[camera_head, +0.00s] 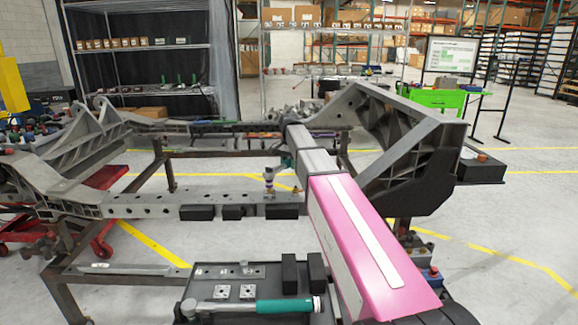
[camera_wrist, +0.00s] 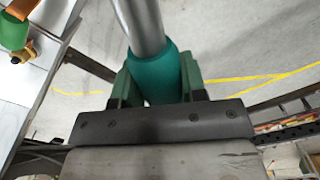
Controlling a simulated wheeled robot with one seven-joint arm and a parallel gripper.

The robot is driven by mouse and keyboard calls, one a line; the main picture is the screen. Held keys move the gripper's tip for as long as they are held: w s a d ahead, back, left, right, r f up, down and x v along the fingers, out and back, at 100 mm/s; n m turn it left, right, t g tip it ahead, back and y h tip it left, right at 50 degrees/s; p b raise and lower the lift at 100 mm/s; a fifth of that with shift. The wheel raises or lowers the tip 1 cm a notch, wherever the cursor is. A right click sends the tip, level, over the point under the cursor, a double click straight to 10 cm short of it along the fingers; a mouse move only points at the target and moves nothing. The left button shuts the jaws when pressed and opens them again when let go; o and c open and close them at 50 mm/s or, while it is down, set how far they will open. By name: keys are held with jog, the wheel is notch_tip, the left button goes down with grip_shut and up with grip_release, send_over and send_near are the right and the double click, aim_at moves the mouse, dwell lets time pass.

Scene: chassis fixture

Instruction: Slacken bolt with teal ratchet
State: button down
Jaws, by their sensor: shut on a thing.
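In the wrist view my gripper (camera_wrist: 158,88) is shut on the teal handle (camera_wrist: 158,72) of the ratchet, with a finger on each side. Its metal shaft (camera_wrist: 140,22) runs up out of the frame, so its head is not visible there. In the head view a little teal (camera_head: 287,161) shows left of my arm, beside a small upright metal piece (camera_head: 269,178) above the chassis cross rail (camera_head: 150,206). I cannot tell whether that piece is the bolt or the tool's head, or whether they touch. My arm hides the gripper there.
A second teal-handled tool (camera_head: 285,305) lies on the dark tray (camera_head: 205,272) in front. A green part with a brass-coloured fitting (camera_wrist: 25,55) shows at the wrist view's upper left. The large chassis bracket (camera_head: 395,145) stands right of my arm. Floor (camera_head: 500,225) is open at the right.

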jog(key=shift+r, duration=0.4)
jog(key=shift+r, duration=2.4)
